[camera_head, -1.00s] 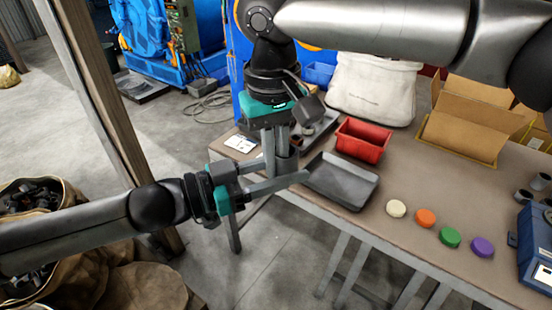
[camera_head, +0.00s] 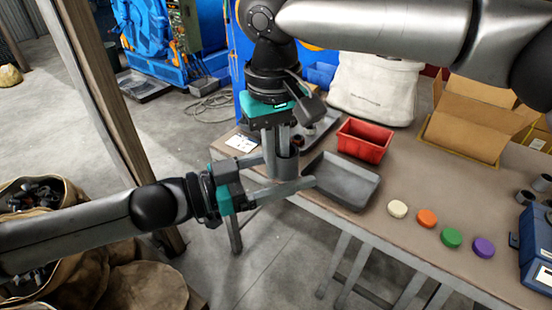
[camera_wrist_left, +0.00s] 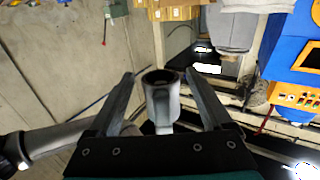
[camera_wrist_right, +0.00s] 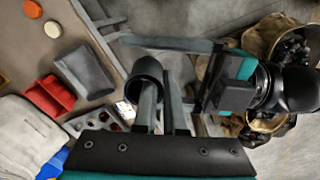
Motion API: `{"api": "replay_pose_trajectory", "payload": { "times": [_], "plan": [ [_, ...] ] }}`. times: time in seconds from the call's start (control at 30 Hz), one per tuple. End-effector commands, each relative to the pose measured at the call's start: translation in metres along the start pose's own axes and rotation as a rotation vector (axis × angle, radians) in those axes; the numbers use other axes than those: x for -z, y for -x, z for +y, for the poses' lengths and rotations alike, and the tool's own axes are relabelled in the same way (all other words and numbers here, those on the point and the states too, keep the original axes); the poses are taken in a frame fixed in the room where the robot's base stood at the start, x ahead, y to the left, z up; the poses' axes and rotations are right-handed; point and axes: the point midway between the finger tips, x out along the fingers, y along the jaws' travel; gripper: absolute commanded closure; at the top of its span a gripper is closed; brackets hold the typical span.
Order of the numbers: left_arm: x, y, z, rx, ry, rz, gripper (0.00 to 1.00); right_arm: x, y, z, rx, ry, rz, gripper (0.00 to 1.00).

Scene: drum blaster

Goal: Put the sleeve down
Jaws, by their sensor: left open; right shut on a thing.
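The sleeve (camera_head: 287,168) is a dark grey open-ended tube held upright near the front left corner of the table. My right gripper (camera_head: 276,140) comes down from above and is shut on it. The sleeve's round mouth shows in the right wrist view (camera_wrist_right: 147,70) and in the left wrist view (camera_wrist_left: 161,77). My left gripper (camera_head: 290,172) reaches in from the left and is open, with one finger on each side of the sleeve. In the left wrist view gaps show between the sleeve and both fingers.
On the table (camera_head: 400,180) are a grey tray (camera_head: 345,182), a red bin (camera_head: 364,140), a darker tray (camera_head: 318,130) behind, and several coloured pucks, one of them orange (camera_head: 427,218). A white bag (camera_head: 375,90) stands at the back. Brown sacks (camera_head: 145,285) are on the floor at left.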

Motion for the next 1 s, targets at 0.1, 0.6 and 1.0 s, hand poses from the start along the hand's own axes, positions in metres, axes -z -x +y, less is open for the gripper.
{"api": "replay_pose_trajectory", "payload": {
  "times": [0.1,0.6,1.0],
  "plan": [
    [0.000,0.000,-0.001,0.001,0.000,-0.001,0.17,0.000,0.001,0.001,-0.001,-0.002,0.001,1.00],
    [-0.002,0.059,-0.001,0.005,0.002,-0.007,0.17,0.000,0.000,0.001,-0.002,-0.002,0.000,1.00],
    [-0.001,0.113,-0.001,0.002,0.002,-0.004,0.17,0.000,0.000,0.001,-0.002,-0.002,0.000,1.00]
  ]
}}
